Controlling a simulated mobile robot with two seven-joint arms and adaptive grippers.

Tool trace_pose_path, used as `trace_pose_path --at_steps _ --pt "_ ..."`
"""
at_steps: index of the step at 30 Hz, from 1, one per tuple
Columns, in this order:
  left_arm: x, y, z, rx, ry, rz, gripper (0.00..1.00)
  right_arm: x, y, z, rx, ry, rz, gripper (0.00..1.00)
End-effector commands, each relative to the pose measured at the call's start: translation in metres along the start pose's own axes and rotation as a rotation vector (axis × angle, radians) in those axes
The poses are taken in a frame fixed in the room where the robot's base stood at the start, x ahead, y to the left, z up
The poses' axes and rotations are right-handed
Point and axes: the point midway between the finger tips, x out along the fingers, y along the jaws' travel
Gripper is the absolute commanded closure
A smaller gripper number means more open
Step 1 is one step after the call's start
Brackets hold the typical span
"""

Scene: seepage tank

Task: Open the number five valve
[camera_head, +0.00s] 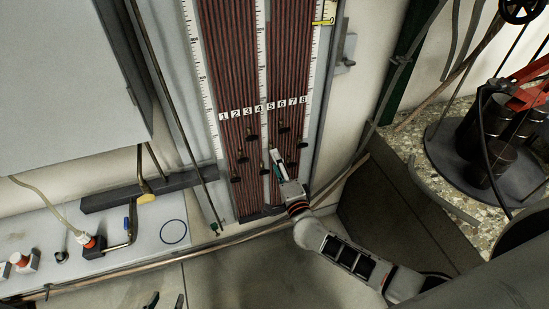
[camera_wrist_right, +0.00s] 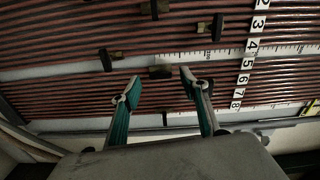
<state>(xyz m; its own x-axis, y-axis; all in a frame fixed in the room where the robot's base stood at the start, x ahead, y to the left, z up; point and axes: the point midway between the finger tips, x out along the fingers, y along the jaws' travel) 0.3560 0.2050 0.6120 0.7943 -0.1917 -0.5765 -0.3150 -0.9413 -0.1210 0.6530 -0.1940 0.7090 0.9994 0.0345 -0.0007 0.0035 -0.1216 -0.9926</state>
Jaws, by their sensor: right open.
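The numbered tube board shows labels 1 to 8, with label 5 (camera_head: 270,106) heading the right-hand tube bundle. It also shows in the right wrist view (camera_wrist_right: 247,64). A small dark valve (camera_wrist_right: 160,72) sits just beyond and between my right fingertips, roughly in line with label 5. It seems to be the dark block (camera_head: 265,172) beside the gripper in the head view. My right gripper (camera_wrist_right: 160,79) is open and empty, its two green-sided fingers apart at the board. My left gripper (camera_head: 166,300) shows only its fingertips, apart, at the bottom edge.
Several other dark valves (camera_head: 251,138) sit close by on neighbouring tubes, including one (camera_wrist_right: 110,58) near a right finger. A pipe with a blue handle (camera_head: 127,224) and a red-collared plug (camera_head: 88,240) stand on the lower left ledge. Dark cylindrical weights (camera_head: 490,125) stand at right.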

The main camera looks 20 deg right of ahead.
Motion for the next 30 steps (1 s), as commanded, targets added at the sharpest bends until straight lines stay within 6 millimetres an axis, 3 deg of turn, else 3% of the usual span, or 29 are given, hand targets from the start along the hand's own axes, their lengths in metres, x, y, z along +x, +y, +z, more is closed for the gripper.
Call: trace_pose_path --at_steps 6,12,18,30 --pt "0.000 0.001 0.001 -0.001 -0.001 0.001 0.62 -0.047 0.002 0.000 0.000 -0.001 0.004 0.56" --pt "0.000 0.001 0.001 -0.001 -0.001 0.001 0.62 -0.077 0.001 0.000 0.000 -0.002 0.002 0.56" --pt "0.000 0.001 0.001 -0.001 -0.002 0.001 0.62 -0.088 0.000 0.000 0.000 -0.001 0.001 0.56" --pt "0.000 0.001 0.001 -0.001 -0.002 0.001 0.62 -0.089 0.000 0.000 0.000 -0.001 0.001 0.56"
